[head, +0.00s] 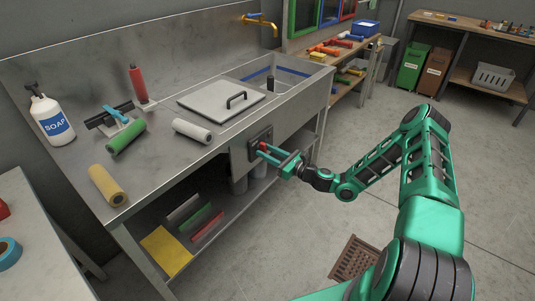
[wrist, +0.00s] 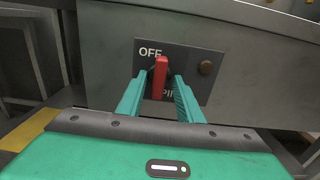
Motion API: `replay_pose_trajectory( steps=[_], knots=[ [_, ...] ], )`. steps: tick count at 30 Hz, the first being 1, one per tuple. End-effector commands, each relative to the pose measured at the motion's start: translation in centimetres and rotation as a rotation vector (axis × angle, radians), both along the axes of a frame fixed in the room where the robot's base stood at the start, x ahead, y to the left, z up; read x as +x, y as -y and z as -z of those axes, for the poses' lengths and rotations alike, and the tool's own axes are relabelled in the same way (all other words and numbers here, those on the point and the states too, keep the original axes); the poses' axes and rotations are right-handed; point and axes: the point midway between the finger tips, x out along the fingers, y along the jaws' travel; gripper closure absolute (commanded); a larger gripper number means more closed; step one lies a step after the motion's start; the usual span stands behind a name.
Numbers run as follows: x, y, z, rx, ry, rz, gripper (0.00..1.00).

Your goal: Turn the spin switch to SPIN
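The spin switch (wrist: 160,76) is a red lever on a dark panel (wrist: 190,62) on the sink unit's front. In the wrist view the lever stands nearly upright, its upper end beside the word OFF. The lower label is partly hidden behind the lever and fingers; only some letters show. My gripper (wrist: 161,82) has one finger on each side of the lever, with narrow gaps visible, so it looks open around it. In the head view my gripper (head: 271,153) reaches the panel (head: 259,138), and a bit of the red switch (head: 263,146) shows between the fingers.
The steel counter (head: 75,152) above holds rollers, a soap bottle (head: 52,118) and a lid (head: 220,97). A brown floor grate (head: 354,258) lies below. The floor to the right is mostly clear.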

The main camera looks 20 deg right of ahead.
Motion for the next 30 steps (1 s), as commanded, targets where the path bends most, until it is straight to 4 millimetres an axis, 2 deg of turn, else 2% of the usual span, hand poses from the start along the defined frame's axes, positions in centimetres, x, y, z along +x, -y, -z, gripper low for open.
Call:
replay_pose_trajectory(
  steps=[5, 8, 9, 13, 14, 15, 23, 30],
  knots=[
    [-0.01, -0.01, 0.0, 0.0, 0.0, 0.0, 0.67],
    [-0.01, 0.01, 0.0, 0.0, 0.0, 0.0, 0.91],
    [0.0, 0.02, 0.0, 0.0, 0.0, 0.0, 0.94],
    [0.04, 0.06, -0.02, -0.001, 0.001, 0.001, 0.94],
    [0.07, 0.63, -0.03, -0.002, 0.002, 0.004, 0.94],
    [0.07, 0.39, -0.04, -0.001, 0.002, 0.003, 1.0],
    [0.15, 0.38, -0.08, -0.036, 0.027, 0.006, 1.0],
    [0.23, 0.39, -0.13, -0.151, 0.112, 0.007, 1.0]
  ],
)
